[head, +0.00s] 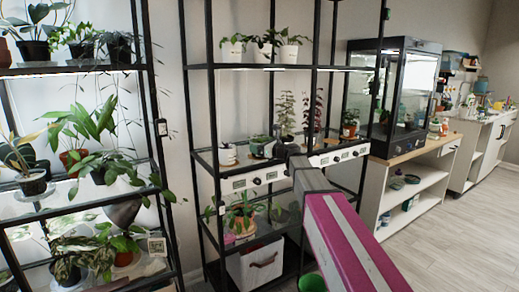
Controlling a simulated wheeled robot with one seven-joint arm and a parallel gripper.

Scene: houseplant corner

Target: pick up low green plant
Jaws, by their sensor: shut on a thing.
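The low green plant (260,143) shows in the head view as a small, low green clump in a dark dish-like pot, at the middle level of the centre black rack. My gripper (277,150) is at the far end of my magenta and white arm, right up against the plant's right side. It is shut on the plant. The fingers are small and partly hidden by my own arm, so the exact contact does not show. I cannot tell whether the pot is lifted clear of the shelf.
A white pot (228,154) stands just left of the plant. Taller plants, one green (285,113) and one dark red (313,112), stand behind. Black rack posts (212,110) frame the shelf. White control boxes (254,180) line its front. A glass cabinet (395,90) stands at right.

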